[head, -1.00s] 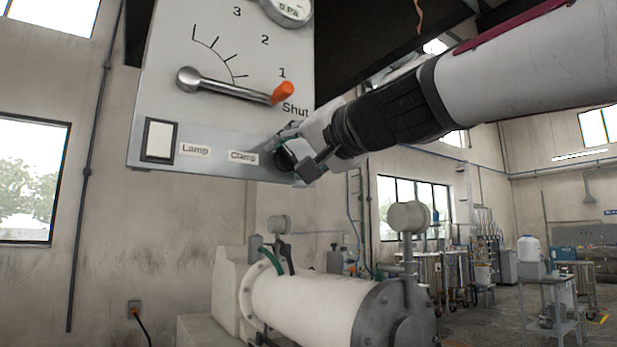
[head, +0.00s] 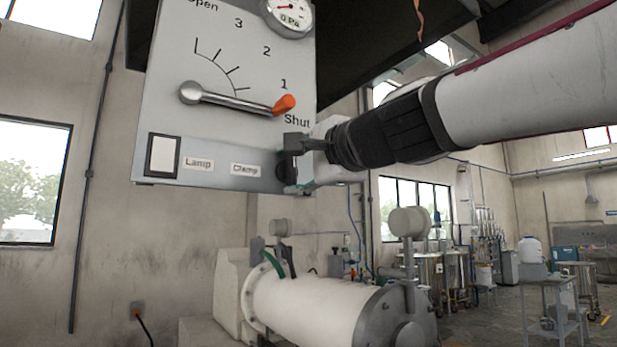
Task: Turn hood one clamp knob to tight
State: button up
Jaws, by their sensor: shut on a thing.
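The clamp knob (head: 283,171) is a dark round knob at the lower right of the grey hood panel (head: 160,108). It sits just right of the "Clamp" label (head: 246,170). My gripper (head: 292,162) reaches in from the right and is shut on the knob, one finger above and one below. The fingers cover much of the knob, so any mark on it and its exact angle are hidden.
A damper lever (head: 235,101) with an orange tip points at "Shut", close above my gripper. A white lamp switch (head: 162,156) is at the panel's lower left. A gauge (head: 288,12) is at the top. A white horizontal mill (head: 310,303) stands below.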

jog(key=shift+m, duration=0.3)
jog(key=o, duration=1.1)
jog(key=shift+o, duration=0.2)
jog(key=shift+d, duration=0.1)
jog(key=v, duration=1.2)
